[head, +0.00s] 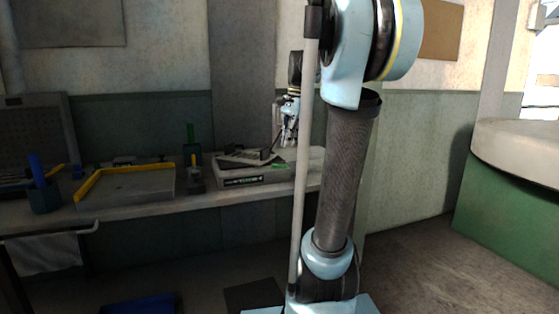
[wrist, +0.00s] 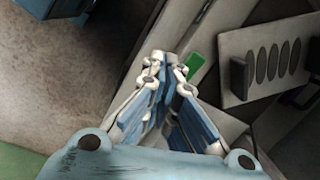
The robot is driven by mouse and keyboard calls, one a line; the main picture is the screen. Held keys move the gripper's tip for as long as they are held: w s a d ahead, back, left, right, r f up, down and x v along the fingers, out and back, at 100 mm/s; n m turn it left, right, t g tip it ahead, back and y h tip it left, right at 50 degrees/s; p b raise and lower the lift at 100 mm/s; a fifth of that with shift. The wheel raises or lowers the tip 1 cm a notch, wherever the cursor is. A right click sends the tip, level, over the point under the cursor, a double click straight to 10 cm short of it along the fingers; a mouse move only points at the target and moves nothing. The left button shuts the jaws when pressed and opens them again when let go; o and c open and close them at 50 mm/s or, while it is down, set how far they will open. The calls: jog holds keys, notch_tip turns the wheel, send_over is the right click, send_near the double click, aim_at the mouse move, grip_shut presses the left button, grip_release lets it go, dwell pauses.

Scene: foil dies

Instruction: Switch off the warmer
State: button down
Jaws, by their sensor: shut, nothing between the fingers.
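In the head view, a low pale box-shaped unit (head: 240,180) with a dark front panel stands on the bench; it looks like the warmer. A small green patch (head: 279,166) shows at its right end. My gripper (head: 286,143) hangs pointing down over that right end. In the wrist view, my gripper (wrist: 168,66) is shut and empty. A green rectangular piece (wrist: 194,66) lies just right of the fingertips; I cannot tell whether they touch it. Whether the switch is on or off cannot be read.
A grey plate with several oval holes (wrist: 265,65) and a dark upright block (wrist: 240,78) lie right of my gripper. On the bench (head: 130,208) are a yellow-edged tray (head: 125,188), a dark stand (head: 195,181) and a blue holder (head: 44,197). A green-sided round counter (head: 510,220) stands right.

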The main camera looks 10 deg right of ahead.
aim_at(278, 165)
jog(key=w+r+m, duration=0.3)
jog(key=w+r, duration=0.2)
jog(key=w, duration=0.3)
jog(key=shift+d+m+g+y, duration=0.3)
jog(key=shift+d, duration=0.1)
jog(key=shift+f, duration=0.2)
jog(key=x, duration=1.3)
jog(key=shift+a+f, duration=0.1)
jog(key=shift+f, duration=0.25)
